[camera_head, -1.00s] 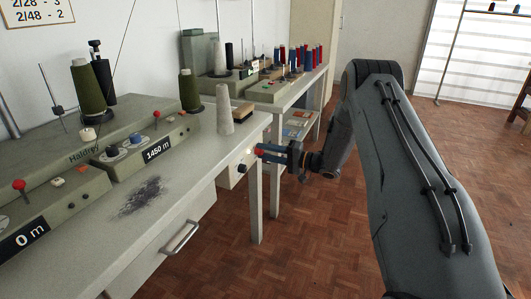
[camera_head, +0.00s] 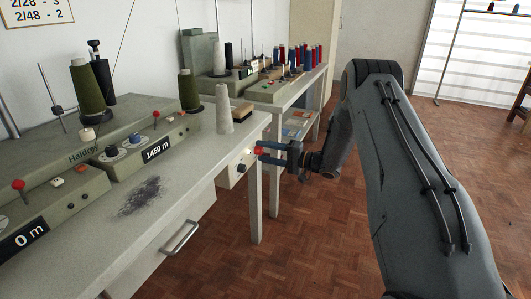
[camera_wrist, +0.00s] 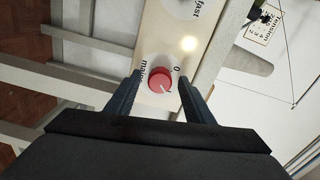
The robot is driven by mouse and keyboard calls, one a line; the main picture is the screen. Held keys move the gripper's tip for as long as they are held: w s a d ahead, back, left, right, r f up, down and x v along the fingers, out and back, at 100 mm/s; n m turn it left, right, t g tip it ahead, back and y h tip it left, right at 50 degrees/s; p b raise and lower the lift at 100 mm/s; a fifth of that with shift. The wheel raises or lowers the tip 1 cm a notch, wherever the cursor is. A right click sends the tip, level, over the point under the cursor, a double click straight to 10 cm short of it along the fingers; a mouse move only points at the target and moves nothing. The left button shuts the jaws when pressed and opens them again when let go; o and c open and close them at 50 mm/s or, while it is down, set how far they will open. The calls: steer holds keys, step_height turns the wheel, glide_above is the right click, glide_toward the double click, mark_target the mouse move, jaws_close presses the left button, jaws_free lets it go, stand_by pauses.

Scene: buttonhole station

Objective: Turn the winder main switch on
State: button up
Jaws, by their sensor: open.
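The main switch is a round red knob (camera_wrist: 160,80) on a pale panel (camera_wrist: 152,35), with "mains" printed beside it and a "0" at its other side. A pale pointer mark on the knob faces the lower right of the wrist view, away from the "0". My gripper (camera_wrist: 157,88) is open, with one finger on each side of the knob; I cannot tell whether they touch it. In the head view my gripper (camera_head: 263,157) is at the panel on the table's end, and the red knob (camera_head: 259,150) shows at its fingertips.
A lamp (camera_wrist: 188,43) glows on the panel beside the knob. The winder table (camera_head: 190,185) holds cones of thread and grey winder units. A second table (camera_head: 303,88) stands behind. The parquet floor (camera_head: 310,250) is clear in front.

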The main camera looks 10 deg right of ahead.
steer(key=v, duration=0.7)
steer(key=shift+s+d, duration=0.25)
steer(key=shift+d, duration=0.05)
